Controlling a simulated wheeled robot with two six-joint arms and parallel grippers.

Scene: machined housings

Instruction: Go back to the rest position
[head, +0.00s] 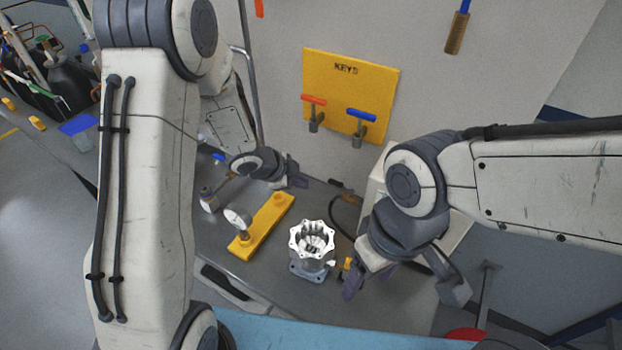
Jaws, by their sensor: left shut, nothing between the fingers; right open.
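My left gripper (298,179) is shut and empty, above the back of the grey bench, behind the yellow block and the housing. My large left arm link covers the left part of the head view. My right gripper (404,286) is open, its two fingers spread wide, with nothing visible between them. It is to the right of the silver machined housing (312,250), which stands upright on the bench. The left finger of that gripper is close to the housing's right side in the picture; I cannot tell whether they touch.
A yellow KEYS board (335,75) on the back wall holds a red-handled key (314,101) and a blue-handled key (361,115). A pale box stands behind my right gripper.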

